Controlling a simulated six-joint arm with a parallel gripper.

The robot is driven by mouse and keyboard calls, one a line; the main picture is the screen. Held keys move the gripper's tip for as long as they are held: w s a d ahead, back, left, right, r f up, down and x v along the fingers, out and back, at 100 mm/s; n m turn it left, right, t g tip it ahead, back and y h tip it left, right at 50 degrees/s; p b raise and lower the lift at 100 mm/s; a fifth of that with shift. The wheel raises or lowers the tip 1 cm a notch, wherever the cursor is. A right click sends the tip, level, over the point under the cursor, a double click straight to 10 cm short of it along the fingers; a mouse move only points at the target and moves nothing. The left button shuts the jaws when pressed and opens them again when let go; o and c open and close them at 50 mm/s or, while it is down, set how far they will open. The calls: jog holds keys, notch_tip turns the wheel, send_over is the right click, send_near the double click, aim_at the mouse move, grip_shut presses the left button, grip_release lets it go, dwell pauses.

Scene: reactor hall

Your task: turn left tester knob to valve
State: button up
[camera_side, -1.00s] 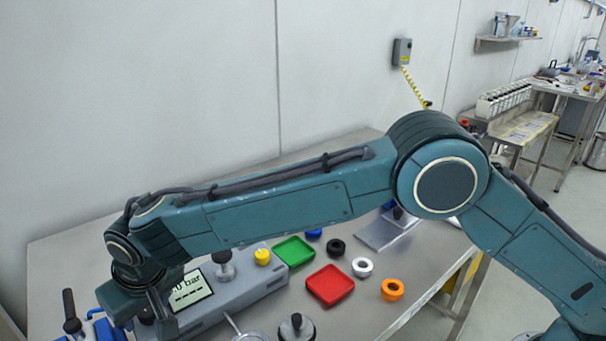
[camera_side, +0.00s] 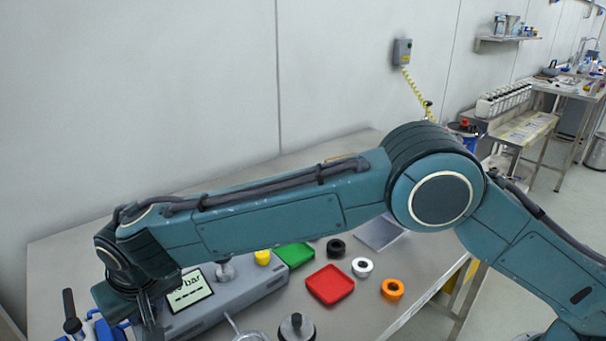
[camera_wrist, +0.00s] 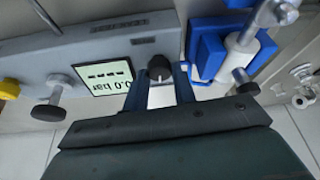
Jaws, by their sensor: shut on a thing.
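The tester is a long grey box (camera_side: 245,291) with a display (camera_side: 188,292) showing dashes and "bar"; in the wrist view the display (camera_wrist: 104,77) reads 0.0 bar. A small black knob (camera_wrist: 159,67) sits on the tester beside the display. My gripper (camera_wrist: 160,82) has its fingers on both sides of this knob and is shut on it. In the side view my gripper (camera_side: 150,322) is at the tester's near left end, and my wrist hides the knob. Any label around the knob is too small to read.
A blue fixture (camera_wrist: 207,52) with a white cylinder stands close beside the knob. Another, larger knob (camera_wrist: 48,110) and a yellow piece (camera_wrist: 9,88) are past the display.

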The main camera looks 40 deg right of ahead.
jog(key=shift+a+m+h, duration=0.2)
jog(key=shift+m+h, duration=0.7)
jog(key=shift+m, duration=1.5)
jog(key=o, duration=1)
jog(key=shift+d+n, duration=0.15)
jog(key=shift+n, duration=0.35)
